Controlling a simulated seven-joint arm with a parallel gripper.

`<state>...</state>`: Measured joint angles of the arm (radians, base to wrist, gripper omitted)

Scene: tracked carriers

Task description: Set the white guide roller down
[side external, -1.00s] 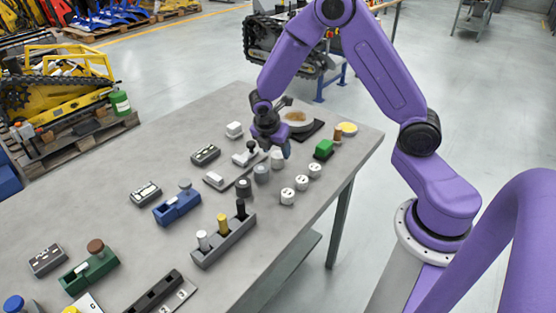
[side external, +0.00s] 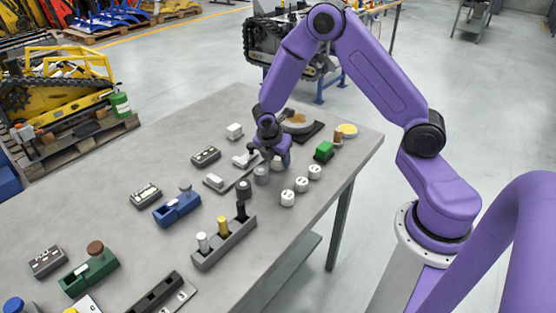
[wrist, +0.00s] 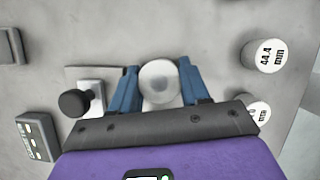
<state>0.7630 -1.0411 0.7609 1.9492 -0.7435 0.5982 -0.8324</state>
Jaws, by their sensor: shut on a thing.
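The white guide roller (wrist: 160,80) is a pale round piece seen from above in the wrist view, between the two blue fingers of my gripper (wrist: 159,88). My gripper is shut on it. In the side view my gripper (side external: 277,154) is low over the far part of the table, and the pale roller (side external: 277,163) shows partly below it. Whether its underside touches the table cannot be told. A white carrier with a black knob (wrist: 76,102) is just left of the fingers in the wrist view.
Several white labelled cylinders (side external: 301,184) stand to the right; one reads 44.4 mm (wrist: 262,54). Bare table lies at front right.

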